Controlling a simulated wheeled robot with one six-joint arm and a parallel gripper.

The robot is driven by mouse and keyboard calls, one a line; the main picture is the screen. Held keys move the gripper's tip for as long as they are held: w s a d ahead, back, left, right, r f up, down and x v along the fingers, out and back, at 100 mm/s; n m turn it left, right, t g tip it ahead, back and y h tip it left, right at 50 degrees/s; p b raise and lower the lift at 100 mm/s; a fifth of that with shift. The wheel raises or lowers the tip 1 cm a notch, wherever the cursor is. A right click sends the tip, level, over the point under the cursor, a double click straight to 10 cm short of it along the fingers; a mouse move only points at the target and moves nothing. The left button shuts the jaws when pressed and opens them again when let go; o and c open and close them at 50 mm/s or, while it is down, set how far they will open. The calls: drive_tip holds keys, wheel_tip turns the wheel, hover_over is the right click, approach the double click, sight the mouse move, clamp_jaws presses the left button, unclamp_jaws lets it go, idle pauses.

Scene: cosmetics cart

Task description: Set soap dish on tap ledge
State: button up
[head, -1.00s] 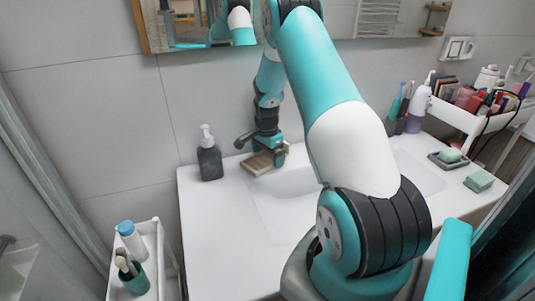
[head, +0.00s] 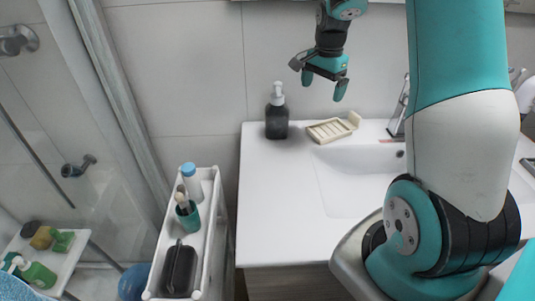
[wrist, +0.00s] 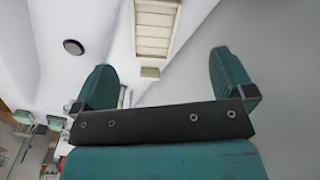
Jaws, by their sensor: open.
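The soap dish (head: 328,132) is a beige slatted tray with a raised tab at its right end. It rests on the white ledge (head: 375,128) behind the basin, left of the tap (head: 398,108). In the wrist view the soap dish (wrist: 156,28) shows at the top, beyond the fingertips. My gripper (head: 324,84) is open and empty in the air above the dish, clear of it. Its two fingers stand wide apart in the wrist view (wrist: 165,80).
A dark pump bottle (head: 277,115) stands just left of the dish. A white trolley (head: 214,215) with a blue-capped bottle (head: 190,180), a green cup (head: 189,214) and a dark case (head: 178,268) is beside the counter. My arm hides the basin's right side.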

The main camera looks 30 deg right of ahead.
drive_tip(key=s+a+r+n+y, duration=0.1)
drive_tip(key=s+a+r+n, duration=0.2)
drive_tip(key=a, duration=0.6)
drive_tip(key=a+r+n, duration=0.2)
drive_tip(key=a+n, duration=0.3)
drive_tip(key=a, duration=0.3)
drive_tip(key=s+a+r+n+y, duration=0.3)
drive_tip(key=s+a+n, duration=1.2)
drive_tip(key=s+a, duration=0.4)
drive_tip(key=shift+s+r, duration=0.2)
drive_tip(key=shift+s, duration=0.6)
